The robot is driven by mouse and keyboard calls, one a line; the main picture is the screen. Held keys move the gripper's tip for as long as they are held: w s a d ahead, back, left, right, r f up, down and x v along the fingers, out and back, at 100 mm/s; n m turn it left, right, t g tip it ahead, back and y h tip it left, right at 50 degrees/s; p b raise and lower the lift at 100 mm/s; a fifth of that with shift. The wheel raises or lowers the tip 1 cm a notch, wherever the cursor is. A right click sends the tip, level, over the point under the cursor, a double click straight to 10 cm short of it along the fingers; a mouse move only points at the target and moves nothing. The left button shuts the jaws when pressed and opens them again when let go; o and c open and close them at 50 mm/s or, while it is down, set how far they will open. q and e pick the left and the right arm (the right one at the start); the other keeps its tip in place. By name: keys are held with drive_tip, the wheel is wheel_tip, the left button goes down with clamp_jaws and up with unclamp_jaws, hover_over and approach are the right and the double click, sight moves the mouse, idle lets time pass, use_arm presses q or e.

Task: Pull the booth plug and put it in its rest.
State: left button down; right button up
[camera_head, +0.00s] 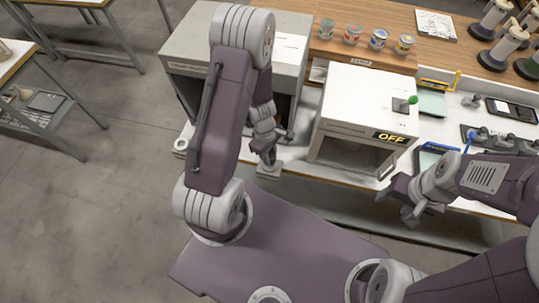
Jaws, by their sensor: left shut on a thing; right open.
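The white booth (365,105) stands on the workbench, with a black "OFF" label (390,137) on its front and a green-tipped part on top. My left gripper (268,163) points down at the bench's front edge, left of the booth's opening. It is shut on a small grey thing, which I take to be the booth plug; the fingers and arm hide most of it. A pale round ring (181,146) sits at the bench's left front corner; I cannot tell if it is the plug's rest. My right gripper (394,207) is open and empty, in front of the booth's right side.
A grey cabinet (290,28) stands left of the booth, partly behind my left arm. Several small jars (352,35) line the wooden shelf behind. Trays, a dark device (511,110) and spools (499,48) crowd the right side.

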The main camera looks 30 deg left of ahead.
use_arm(q)
drive_tip(key=shift+f, duration=0.1)
idle(0.3)
drive_tip(key=shift+f+b, duration=0.35)
drive_tip(key=shift+b, duration=0.15)
drive_tip(key=shift+f+b, duration=0.7)
drive_tip(key=shift+f, duration=0.05)
drive_tip(key=c, duration=1.1)
unclamp_jaws()
drive_tip(key=shift+r, duration=0.15)
